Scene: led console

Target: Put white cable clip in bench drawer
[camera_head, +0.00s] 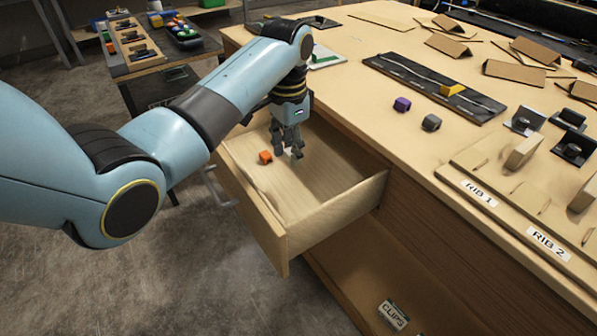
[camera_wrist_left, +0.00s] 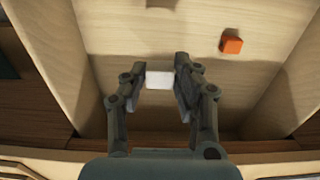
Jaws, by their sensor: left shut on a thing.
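The white cable clip (camera_wrist_left: 160,80) shows as a small white block between the fingertips of my left gripper (camera_wrist_left: 158,82) in the left wrist view. My left gripper is shut on it. In the head view my left gripper (camera_head: 288,152) points down inside the open bench drawer (camera_head: 345,205); the clip is hard to make out there. The gap between the clip and the drawer floor cannot be judged exactly. My right gripper is not in view.
An orange clip (camera_head: 265,157) lies in the drawer, left of the gripper; it also shows in the wrist view (camera_wrist_left: 231,45). Purple (camera_head: 402,104) and grey (camera_head: 431,122) clips lie on the bench top (camera_head: 375,130). The drawer's front part is clear.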

